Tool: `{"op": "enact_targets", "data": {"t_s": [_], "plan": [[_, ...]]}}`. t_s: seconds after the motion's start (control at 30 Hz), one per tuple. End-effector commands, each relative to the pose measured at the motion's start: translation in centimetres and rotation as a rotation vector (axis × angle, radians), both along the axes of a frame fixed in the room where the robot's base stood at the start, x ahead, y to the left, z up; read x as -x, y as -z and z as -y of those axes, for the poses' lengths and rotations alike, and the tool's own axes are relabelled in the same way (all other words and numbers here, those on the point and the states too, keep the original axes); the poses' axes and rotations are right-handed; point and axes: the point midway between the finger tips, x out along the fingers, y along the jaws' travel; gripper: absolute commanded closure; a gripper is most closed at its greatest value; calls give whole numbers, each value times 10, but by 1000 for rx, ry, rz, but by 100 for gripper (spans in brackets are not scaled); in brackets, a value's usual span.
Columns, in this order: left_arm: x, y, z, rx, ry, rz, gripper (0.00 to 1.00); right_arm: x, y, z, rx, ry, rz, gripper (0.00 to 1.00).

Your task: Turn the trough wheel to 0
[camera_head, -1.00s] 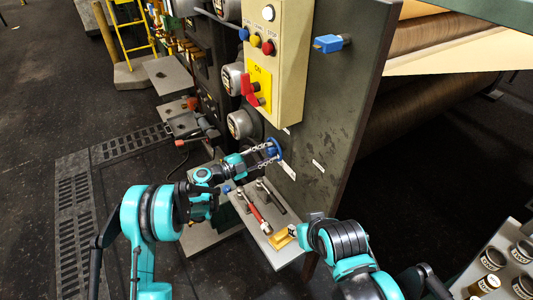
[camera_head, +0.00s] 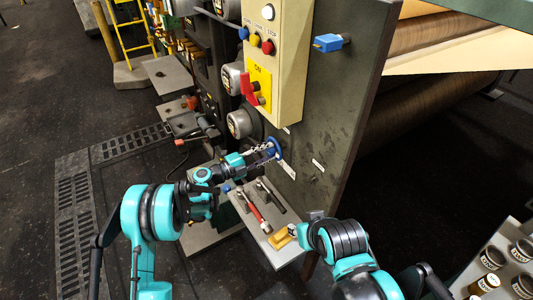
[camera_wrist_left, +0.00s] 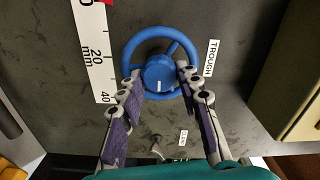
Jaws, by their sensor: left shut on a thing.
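The trough wheel (camera_wrist_left: 137,42) is a blue ring with a hub and a small white mark on the hub, mounted on the dark panel. It also shows in the head view (camera_head: 274,147). My left gripper (camera_wrist_left: 157,82) is shut on the wheel, with its fingers on either side of the hub at the near part of the rim. In the head view my left gripper (camera_head: 262,153) reaches it from the left. A white scale (camera_wrist_left: 93,45) reading 20 and 40 lies left of the wheel; a TROUGH label (camera_wrist_left: 212,58) is on its right. My right gripper (camera_head: 297,231) is beside a yellow block; its jaw state is unclear.
A grey shelf (camera_head: 238,204) below the wheel holds a red-handled tool (camera_head: 254,212) and the yellow block (camera_head: 282,239). A beige control box (camera_head: 276,65) with a red handle (camera_head: 249,88) is above. A blue fitting (camera_head: 328,42) sticks out of the panel at upper right.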

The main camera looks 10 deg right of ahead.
Motion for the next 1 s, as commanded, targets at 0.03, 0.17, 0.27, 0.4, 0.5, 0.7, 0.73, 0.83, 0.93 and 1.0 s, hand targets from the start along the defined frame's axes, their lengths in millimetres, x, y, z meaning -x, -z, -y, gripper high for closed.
{"op": "enact_targets", "data": {"t_s": [0.03, 0.17, 0.27, 0.4, 0.5, 0.7, 0.73, 0.83, 0.93, 1.0], "plan": [[1, 1, 0, -4, 2, 2, 95, 0, 0, 0, 0, 0, 0, 65], [1, 1, 0, -3, 2, 1, 61, 0, 0, 0, 0, 0, 0, 65], [1, 1, 0, -3, 2, 0, 45, 0, 0, 0, 0, 0, 0, 65], [0, 1, 0, -2, 1, -1, 45, 0, 0, 0, 0, 0, 0, 65], [0, 0, 0, -1, 0, 0, 45, 0, 0, 0, 0, 0, 0, 65], [5, 0, -17, -1, -3, 0, 45, 0, 0, 0, 0, 0, 0, 65], [7, 0, -22, -1, -3, 0, 45, 0, 0, 0, 0, 0, 0, 65], [14, 0, -43, -1, -4, 0, 45, 0, 0, 0, 0, 0, 0, 65], [22, 0, -64, -1, -3, 0, 45, 0, 0, 0, 0, 0, 0, 65], [27, 1, -78, -1, -4, 0, 45, 0, 0, 0, 0, 0, 0, 65]]}}
